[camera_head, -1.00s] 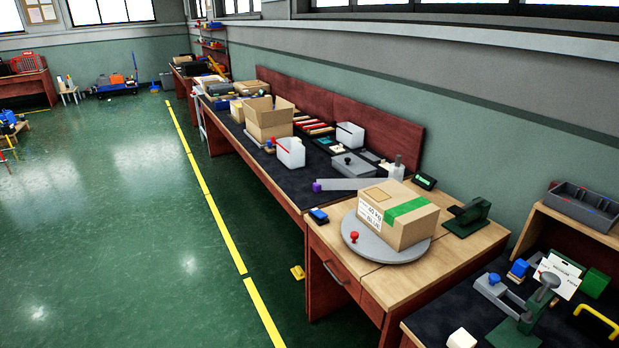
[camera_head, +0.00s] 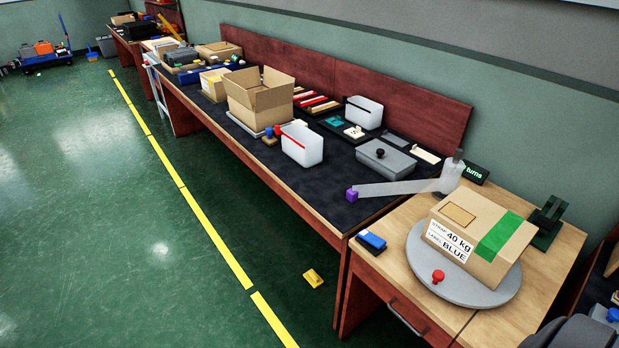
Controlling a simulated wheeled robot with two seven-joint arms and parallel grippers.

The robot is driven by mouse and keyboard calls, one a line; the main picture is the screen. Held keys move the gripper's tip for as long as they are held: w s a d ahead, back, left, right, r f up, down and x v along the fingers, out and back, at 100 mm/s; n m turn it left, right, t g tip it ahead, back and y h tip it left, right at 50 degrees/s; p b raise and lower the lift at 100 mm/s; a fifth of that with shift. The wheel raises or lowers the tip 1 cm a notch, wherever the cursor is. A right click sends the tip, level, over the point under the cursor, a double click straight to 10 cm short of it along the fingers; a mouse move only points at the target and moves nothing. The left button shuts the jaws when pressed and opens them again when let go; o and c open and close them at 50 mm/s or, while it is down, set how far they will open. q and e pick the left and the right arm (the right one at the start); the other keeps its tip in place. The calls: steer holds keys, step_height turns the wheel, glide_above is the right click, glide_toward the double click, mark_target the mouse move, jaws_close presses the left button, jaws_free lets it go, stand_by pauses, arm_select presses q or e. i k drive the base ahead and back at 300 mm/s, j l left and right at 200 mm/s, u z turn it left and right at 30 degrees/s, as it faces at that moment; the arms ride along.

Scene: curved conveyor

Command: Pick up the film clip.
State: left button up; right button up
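A small purple block (camera_head: 352,195), which looks like the film clip, sits at the left end of a pale translucent film strip (camera_head: 400,187). The strip lies across the dark bench top, running right to an upright translucent roll (camera_head: 451,173). The block is near the bench's front edge, with nothing covering it. Neither of my grippers shows. A dark grey rounded shape at the bottom right edge may be part of my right arm.
Right of the strip, a labelled carton (camera_head: 455,254) with green tape rests on a round grey turntable (camera_head: 417,263) with a red knob. A blue block (camera_head: 371,242) is at the wooden table's left corner. White bins, a lidded grey box (camera_head: 386,160) and an open carton (camera_head: 260,101) stand behind.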

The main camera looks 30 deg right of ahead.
mark_target(352, 195)
steer(key=i+z, duration=0.15)
steer(key=i, duration=0.65)
steer(key=i+j+z, duration=0.15)
steer(key=i, duration=0.65)
